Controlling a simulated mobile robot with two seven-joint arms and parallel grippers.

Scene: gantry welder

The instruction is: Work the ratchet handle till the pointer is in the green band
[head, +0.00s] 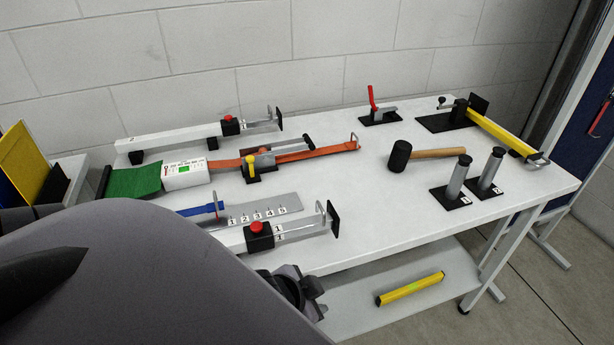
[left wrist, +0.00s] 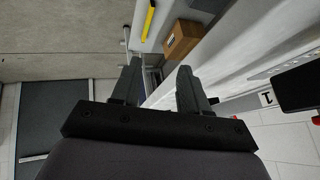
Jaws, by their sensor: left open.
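A ratchet (head: 259,168) with black and yellow parts sits on the orange strap (head: 325,150) in the middle of the white table. My left gripper (head: 305,292) is at the table's front edge, below the tabletop and apart from the ratchet, partly hidden by my arm. In the left wrist view its fingers (left wrist: 158,90) are apart and empty. My right gripper is not in view.
Two white clamp bars with red buttons lie at the back (head: 180,135) and front (head: 258,228). A mallet (head: 435,153), two upright cylinders (head: 458,178) and a yellow-armed clamp (head: 505,132) stand to the right. A yellow bar (head: 410,289) lies on the lower shelf.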

